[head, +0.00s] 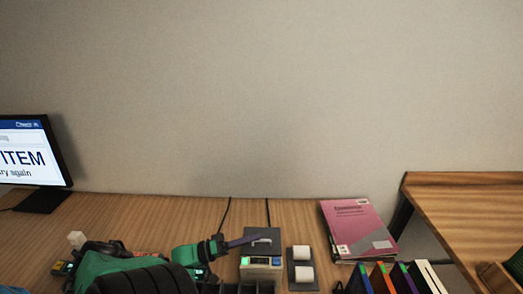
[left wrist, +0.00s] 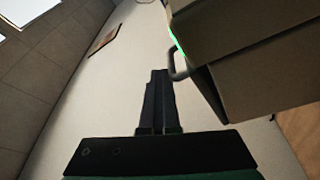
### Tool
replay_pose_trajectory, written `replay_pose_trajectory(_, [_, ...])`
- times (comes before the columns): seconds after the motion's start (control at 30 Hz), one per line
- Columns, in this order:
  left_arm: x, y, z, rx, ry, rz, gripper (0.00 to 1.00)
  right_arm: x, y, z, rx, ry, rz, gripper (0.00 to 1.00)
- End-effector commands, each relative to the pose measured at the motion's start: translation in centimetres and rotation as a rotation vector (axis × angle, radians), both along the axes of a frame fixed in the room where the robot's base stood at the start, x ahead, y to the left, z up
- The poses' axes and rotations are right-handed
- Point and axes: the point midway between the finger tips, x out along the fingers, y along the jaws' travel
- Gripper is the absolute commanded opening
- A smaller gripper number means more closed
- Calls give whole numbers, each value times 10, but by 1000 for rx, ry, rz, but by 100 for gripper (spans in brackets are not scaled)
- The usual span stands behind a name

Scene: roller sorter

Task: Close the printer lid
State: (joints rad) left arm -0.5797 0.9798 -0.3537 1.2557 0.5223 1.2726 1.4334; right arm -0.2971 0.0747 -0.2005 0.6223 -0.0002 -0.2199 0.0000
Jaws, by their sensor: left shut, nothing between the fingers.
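The printer (head: 262,270) is a small beige and dark box near the front of the desk, with a small green light on it. A dark panel that looks like its lid (head: 268,247) shows at its back, partly hidden; its exact angle is hard to tell. My left gripper (head: 250,239) comes in from the left, shut and empty, its dark fingers pointing right across the lid area. In the left wrist view the shut fingers (left wrist: 158,78) point up, beside a brown box-like body (left wrist: 245,60) with a green light strip and a grey handle. Contact cannot be told.
A monitor (head: 32,152) stands at the left. The desk behind the printer is mostly clear, with two cables.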

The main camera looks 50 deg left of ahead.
Motion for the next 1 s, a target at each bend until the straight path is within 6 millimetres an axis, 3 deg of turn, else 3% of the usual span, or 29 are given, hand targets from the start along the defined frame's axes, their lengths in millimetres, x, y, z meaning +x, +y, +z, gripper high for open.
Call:
replay_pose_trajectory(0.73, [-6, 4, -5, 5, 9, 18, 0, -4, -5, 1, -7, 7, 1, 90])
replay_pose_trajectory(0.87, [-7, 4, 6, 5, 9, 15, 0, -4, -7, 8, -10, 7, 0, 90])
replay_pose_trajectory(1.0, [-8, 1, 40, 4, 8, 10, 0, -4, -8, 28, -11, 7, 0, 90])
